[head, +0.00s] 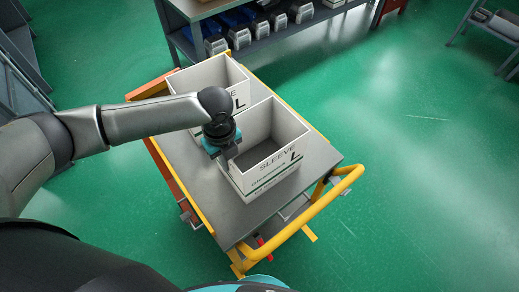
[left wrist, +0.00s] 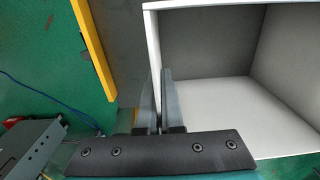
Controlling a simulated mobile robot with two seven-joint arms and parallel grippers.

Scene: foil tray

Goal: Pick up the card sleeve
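The card sleeve (head: 272,172) is a white, open-topped box marked "SLEEVE" and "L", standing on the grey top of a cart. It also shows in the left wrist view (left wrist: 205,45), where I look down into its empty inside. My left gripper (head: 231,152) is at the sleeve's left wall, pointing down. In the left wrist view its two fingers (left wrist: 159,100) lie one on each side of that thin wall, close against it, with one finger inside the box. The lower fingertips are partly hidden. My right gripper is not in view.
A second, similar white box (head: 212,72) stands just behind the sleeve on the cart (head: 232,222). The cart has a yellow handle rail (head: 325,205) at the right. A shelf bench (head: 255,48) with several grey items stands behind. Green floor is clear at right.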

